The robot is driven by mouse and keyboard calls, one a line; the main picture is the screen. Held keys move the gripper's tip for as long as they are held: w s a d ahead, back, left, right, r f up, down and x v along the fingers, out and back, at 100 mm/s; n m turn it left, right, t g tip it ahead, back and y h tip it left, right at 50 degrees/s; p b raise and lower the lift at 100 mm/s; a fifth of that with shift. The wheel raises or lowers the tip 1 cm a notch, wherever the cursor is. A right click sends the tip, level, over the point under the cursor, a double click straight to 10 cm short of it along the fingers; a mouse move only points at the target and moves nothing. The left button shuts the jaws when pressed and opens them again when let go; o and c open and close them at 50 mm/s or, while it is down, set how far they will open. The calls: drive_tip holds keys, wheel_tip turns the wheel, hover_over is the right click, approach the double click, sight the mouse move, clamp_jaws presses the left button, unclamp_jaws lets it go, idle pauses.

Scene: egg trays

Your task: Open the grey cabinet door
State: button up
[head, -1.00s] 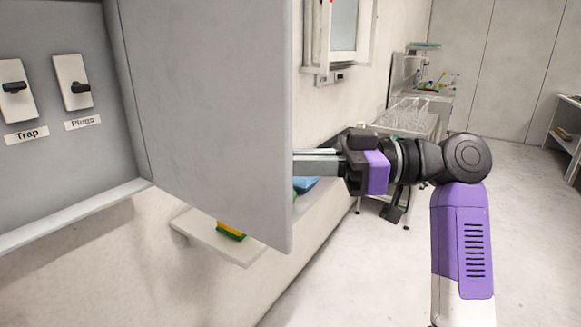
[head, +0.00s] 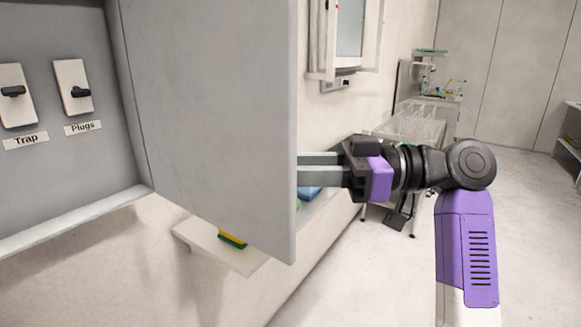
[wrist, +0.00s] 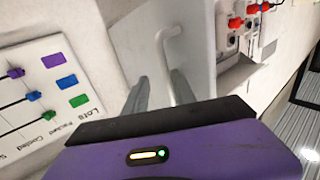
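The grey cabinet door (head: 215,120) stands swung wide out from the cabinet (head: 60,160), showing the inside with switches labelled Trap and Plugs. My gripper (wrist: 160,92) is at the door's outer face; its fingertips are hidden behind the door edge in the head view. In the wrist view its two fingers are spread apart. The pale bar handle (wrist: 165,55) on the door runs down between them, nearer the right finger; I cannot tell whether it touches.
A small wall shelf (head: 215,248) with a yellow-green item is below the door. A wall box (head: 345,40) and a rack table (head: 405,125) are behind my arm. A panel with coloured sliders (wrist: 50,85) is at the wrist view's left. Floor at right is clear.

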drive_tip(key=shift+d, duration=0.15)
drive_tip(key=d, duration=0.7)
drive_tip(key=shift+s+d, duration=0.25)
drive_tip(key=shift+s, duration=0.1)
drive_tip(key=shift+r, duration=0.1)
